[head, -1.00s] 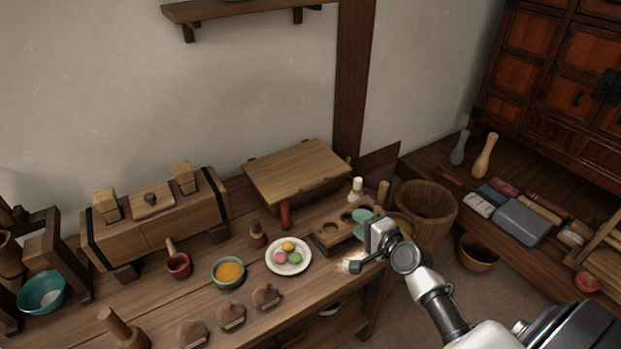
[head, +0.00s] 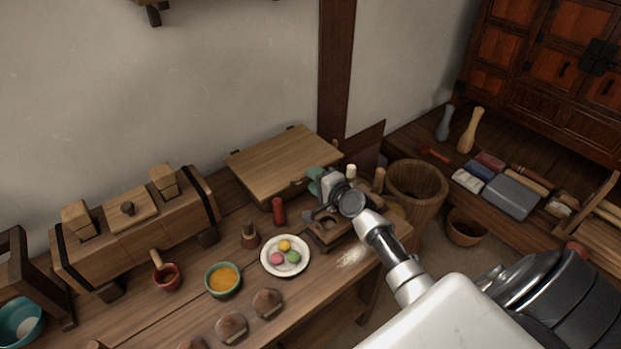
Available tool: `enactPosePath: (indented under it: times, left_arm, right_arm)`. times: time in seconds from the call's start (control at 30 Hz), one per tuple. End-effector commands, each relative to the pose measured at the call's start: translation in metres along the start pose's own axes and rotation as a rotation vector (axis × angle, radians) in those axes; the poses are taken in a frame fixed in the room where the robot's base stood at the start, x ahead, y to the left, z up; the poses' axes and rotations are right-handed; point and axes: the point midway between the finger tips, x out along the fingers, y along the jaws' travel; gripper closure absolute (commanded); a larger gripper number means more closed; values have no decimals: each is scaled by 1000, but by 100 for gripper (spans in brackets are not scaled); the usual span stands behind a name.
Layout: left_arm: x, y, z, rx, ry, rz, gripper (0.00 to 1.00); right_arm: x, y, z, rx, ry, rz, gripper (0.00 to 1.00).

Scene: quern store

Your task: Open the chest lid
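A low wooden chest with a flat, pale plank lid (head: 285,165) stands at the back of the table against the wall. Its lid is closed and lies flat. My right gripper (head: 310,214) is in front of the chest's right front corner, above a wooden block with round hollows (head: 330,240), and hides part of it. I see nothing between its fingers, but cannot tell whether they are open or shut. My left gripper is not in view.
A long wooden box with black bands (head: 140,228) stands left of the chest. A red bottle (head: 279,211), a plate of coloured sweets (head: 286,256) and an orange-filled bowl (head: 223,279) stand in front. A wooden bucket (head: 415,190) is at the right.

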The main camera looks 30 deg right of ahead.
Motion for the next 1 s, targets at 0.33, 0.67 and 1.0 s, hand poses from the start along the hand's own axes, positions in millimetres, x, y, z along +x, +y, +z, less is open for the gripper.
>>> enactPosePath:
  times: [0.33,0.67,1.0]
  left_arm:
    - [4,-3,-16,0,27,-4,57]
    - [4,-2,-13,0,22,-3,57]
    - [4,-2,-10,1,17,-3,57]
  right_arm:
    - [20,0,0,0,0,0,61]
    - [20,0,0,0,0,0,87]
    - [19,0,0,0,0,1,100]
